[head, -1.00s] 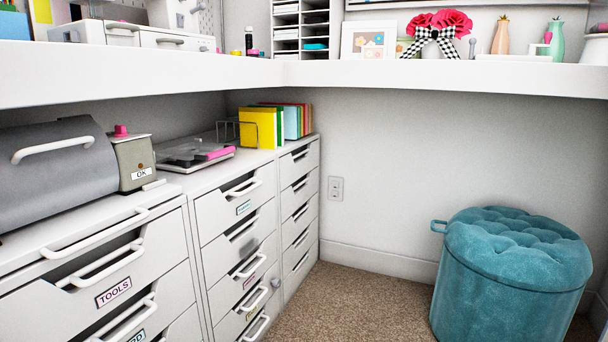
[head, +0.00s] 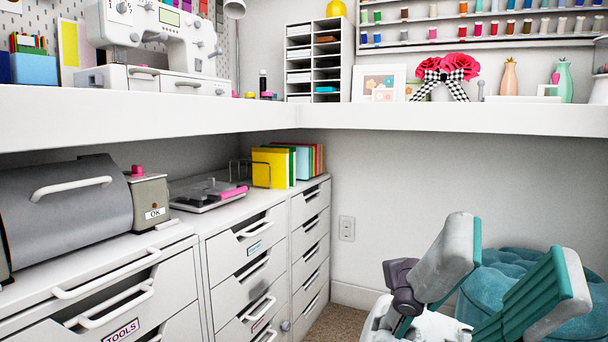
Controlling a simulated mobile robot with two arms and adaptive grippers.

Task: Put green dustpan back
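I cannot make out a green dustpan in the head view.
White drawer units (head: 245,262) line the left, topped by a grey machine (head: 66,205) and a paper rack (head: 275,167). A long white shelf (head: 430,117) crosses above, holding a sewing machine (head: 150,38) and vases. A little carpet (head: 335,325) shows.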

